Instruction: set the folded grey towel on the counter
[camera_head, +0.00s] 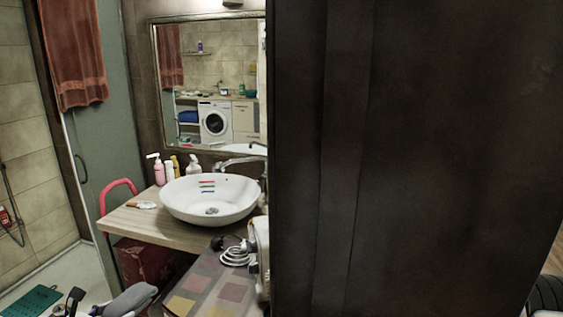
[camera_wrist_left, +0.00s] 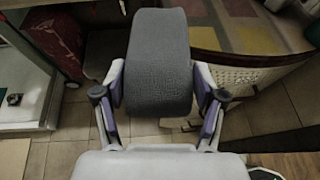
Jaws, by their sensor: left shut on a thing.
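The folded grey towel (camera_wrist_left: 159,62) is clamped between the two fingers of my left gripper (camera_wrist_left: 160,95) in the left wrist view, its rounded end pointing away from the wrist. In the head view, part of my left gripper (camera_head: 75,300) shows at the bottom edge, beside a grey rounded shape that appears to be the towel (camera_head: 133,298). They are in front of and apart from the wooden counter (camera_head: 130,223). My right gripper is not in view.
A white basin (camera_head: 212,198) fills much of the counter, with several bottles (camera_head: 168,170) behind and a small item (camera_head: 143,205) at its left. A patchwork-topped hamper (camera_head: 215,285) carries a white cord (camera_head: 236,255). A large dark panel (camera_head: 420,150) hides the right side.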

